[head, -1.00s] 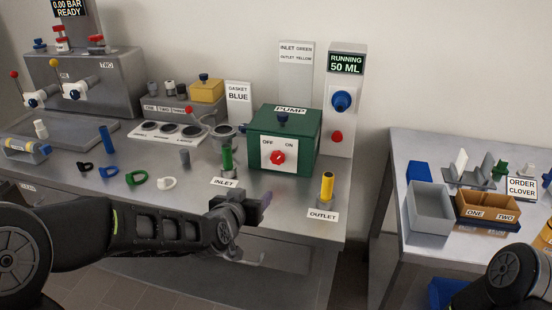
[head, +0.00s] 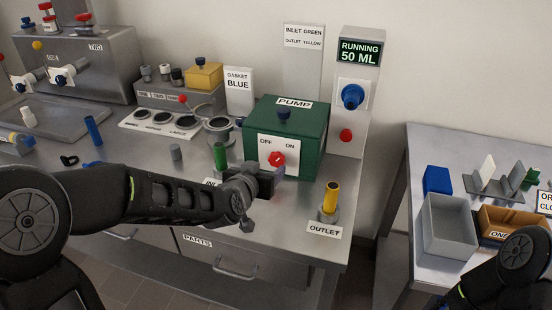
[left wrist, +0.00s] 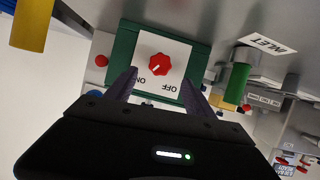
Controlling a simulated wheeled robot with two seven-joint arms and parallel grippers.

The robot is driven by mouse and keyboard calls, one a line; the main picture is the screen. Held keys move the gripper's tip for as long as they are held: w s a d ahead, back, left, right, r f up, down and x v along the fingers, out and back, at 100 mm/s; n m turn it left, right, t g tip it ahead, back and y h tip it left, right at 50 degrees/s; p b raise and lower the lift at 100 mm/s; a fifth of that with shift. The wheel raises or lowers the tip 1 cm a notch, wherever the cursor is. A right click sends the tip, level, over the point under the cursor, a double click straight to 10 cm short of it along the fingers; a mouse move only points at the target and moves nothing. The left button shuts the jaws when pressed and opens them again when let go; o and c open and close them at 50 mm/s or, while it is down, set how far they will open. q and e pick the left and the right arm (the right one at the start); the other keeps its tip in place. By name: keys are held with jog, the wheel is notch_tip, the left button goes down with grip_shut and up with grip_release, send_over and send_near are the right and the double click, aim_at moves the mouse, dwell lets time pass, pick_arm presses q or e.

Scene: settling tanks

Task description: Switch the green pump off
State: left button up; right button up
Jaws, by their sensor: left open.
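The green pump (head: 310,135) is a box labelled PUMP at the back of the bench. Its white front plate (head: 263,146) carries a red knob (head: 277,159) between OFF and ON; the knob's pale mark points towards ON. The display (head: 359,52) reads RUNNING 50 ML. My left gripper (head: 272,179) is open just in front of the plate, below the knob in the head view. In the left wrist view the knob (left wrist: 159,64) shows upside down beyond the open fingers, apart from them. My right arm shows at the lower right; its gripper is out of view.
A green inlet tube (head: 220,156) stands left of the plate, and a yellow outlet tube (head: 331,198) stands right of my left gripper. A blue knob (head: 352,96) and red button (head: 346,135) are on the display post. A grey bin (head: 450,225) is on the right table.

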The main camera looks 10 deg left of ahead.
aim_at(275, 161)
pick_arm(q)
jog(key=shift+x, duration=4)
grip_shut()
